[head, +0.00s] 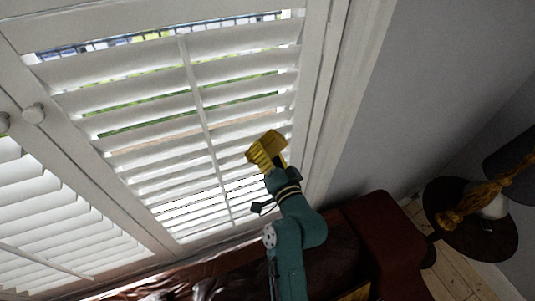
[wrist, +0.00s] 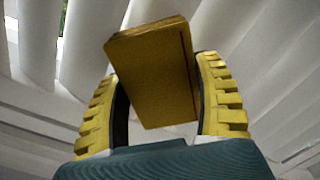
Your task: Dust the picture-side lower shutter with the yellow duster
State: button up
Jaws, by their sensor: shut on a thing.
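The yellow duster (head: 267,149) is a block-like piece, held up in front of the slats. It also shows in the wrist view (wrist: 155,75), tilted, between the two yellow-padded fingers. My gripper (head: 273,165) is shut on it. The white louvred shutter (head: 185,76) fills the upper middle of the head view, with a tilt rod down its slats. The duster overlaps the shutter's right side, over the slat ends near the frame. Whether it touches the slats I cannot tell. In the wrist view, slats (wrist: 85,45) lie close behind the duster. No picture shows.
Another shutter panel (head: 55,225) with a round knob is at the lower left. A grey wall (head: 425,90) is to the right. Dark red furniture (head: 385,235) stands below my arm. A round dark table (head: 470,235) with a lamp and yellow-brown item is at the far right.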

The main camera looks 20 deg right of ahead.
aim_at(268, 154)
jog(key=shift+s+d+f+b, duration=0.1)
jog(key=shift+s+d+b, duration=0.05)
jog(key=shift+d+b, duration=0.9)
jog(key=shift+a+r+p, duration=0.2)
jog(key=shift+a+p, duration=0.25)
jog(key=shift+p, duration=0.15)
jog(key=shift+a+p, duration=0.35)
jog(key=shift+a, duration=0.25)
jog(key=shift+f, duration=0.1)
jog(key=shift+s+p, duration=0.4)
jog(key=shift+s, duration=2.45)
jog(key=shift+s, duration=0.1)
